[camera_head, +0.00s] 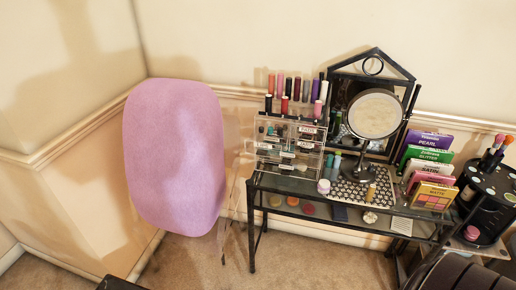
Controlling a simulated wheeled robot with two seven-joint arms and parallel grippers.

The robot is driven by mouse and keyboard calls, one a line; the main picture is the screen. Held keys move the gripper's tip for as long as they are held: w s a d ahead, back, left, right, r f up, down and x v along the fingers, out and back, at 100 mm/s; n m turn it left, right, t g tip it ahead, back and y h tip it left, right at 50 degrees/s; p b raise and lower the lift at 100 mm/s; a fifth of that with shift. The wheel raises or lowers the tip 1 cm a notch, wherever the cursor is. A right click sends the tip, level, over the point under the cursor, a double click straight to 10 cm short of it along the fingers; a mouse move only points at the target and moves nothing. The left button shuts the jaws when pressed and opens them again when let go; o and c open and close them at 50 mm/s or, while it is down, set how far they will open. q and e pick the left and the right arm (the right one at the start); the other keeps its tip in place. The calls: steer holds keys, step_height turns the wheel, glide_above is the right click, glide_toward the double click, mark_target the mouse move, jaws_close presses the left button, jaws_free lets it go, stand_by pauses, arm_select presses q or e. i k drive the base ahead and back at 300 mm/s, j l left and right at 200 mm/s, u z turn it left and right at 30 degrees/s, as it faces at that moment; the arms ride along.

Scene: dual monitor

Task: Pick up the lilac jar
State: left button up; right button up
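A small pale jar with a lilac-pink lid (323,186) stands on the glass top of the black vanity table (251,230), near its front edge and left of the dotted mat. A second pinkish-lilac round thing (471,233) sits low at the right, by the black organizer; I cannot tell if it is a jar. A large rounded lilac shape (175,155) stands left of the table; its kind and support are unclear. Neither of my grippers can be made out.
A round mirror (374,114) stands behind the dotted mat (350,191). A clear organizer (290,145) with lipsticks stands left of it, colored palettes (424,153) to the right. A black brush organizer (487,200) is far right. Dark parts cover the bottom right corner.

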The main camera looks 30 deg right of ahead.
mark_target(324, 187)
steer(key=z, duration=1.6)
steer(key=i+j, duration=0.05)
